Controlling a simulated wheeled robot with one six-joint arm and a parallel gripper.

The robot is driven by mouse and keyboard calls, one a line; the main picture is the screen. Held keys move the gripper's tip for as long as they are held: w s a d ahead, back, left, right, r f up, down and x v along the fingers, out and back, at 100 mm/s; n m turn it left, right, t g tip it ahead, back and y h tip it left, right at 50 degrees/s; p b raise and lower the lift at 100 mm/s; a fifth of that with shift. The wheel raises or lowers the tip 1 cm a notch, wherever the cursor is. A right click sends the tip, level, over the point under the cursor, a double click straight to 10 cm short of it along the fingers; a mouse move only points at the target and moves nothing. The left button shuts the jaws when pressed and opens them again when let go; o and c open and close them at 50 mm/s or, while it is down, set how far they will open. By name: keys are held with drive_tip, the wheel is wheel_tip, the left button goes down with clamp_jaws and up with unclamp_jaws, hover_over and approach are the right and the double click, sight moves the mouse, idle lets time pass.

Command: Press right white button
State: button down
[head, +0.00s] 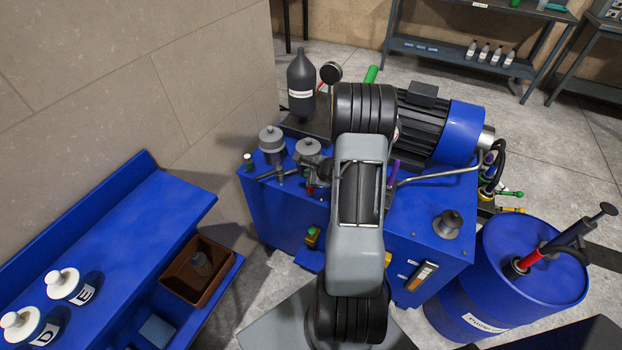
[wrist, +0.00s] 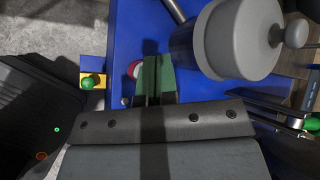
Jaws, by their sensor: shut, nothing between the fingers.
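My gripper (wrist: 157,68) shows in the wrist view as two green fingers side by side, shut and empty, over the blue surface of the press unit (wrist: 120,42). A small round red and white part (wrist: 134,69) shows just left of the fingers and is partly hidden by them. I cannot tell whether it is a button or whether the fingers touch it. No white button can be clearly made out in either view. In the head view my own arm covers the middle of the blue press unit (head: 425,225), and my gripper is hidden.
A green button on a yellow box (wrist: 91,81) is left of my fingers. A grey cylindrical part (wrist: 225,40) stands close on the right. In the head view, a blue drum (head: 530,262) stands right of the unit and a blue shelf (head: 125,230) left.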

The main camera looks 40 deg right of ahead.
drive_tip(key=shift+f+b, duration=0.55)
drive_tip(key=shift+b, duration=0.05)
idle(0.4)
drive_tip(key=shift+r, duration=0.15)
drive_tip(key=shift+r+p, duration=0.75)
drive_tip(key=shift+r, duration=0.35)
drive_tip(key=shift+r, duration=0.1)
drive_tip(key=shift+r+p, duration=1.6)
drive_tip(key=shift+r, duration=0.85)
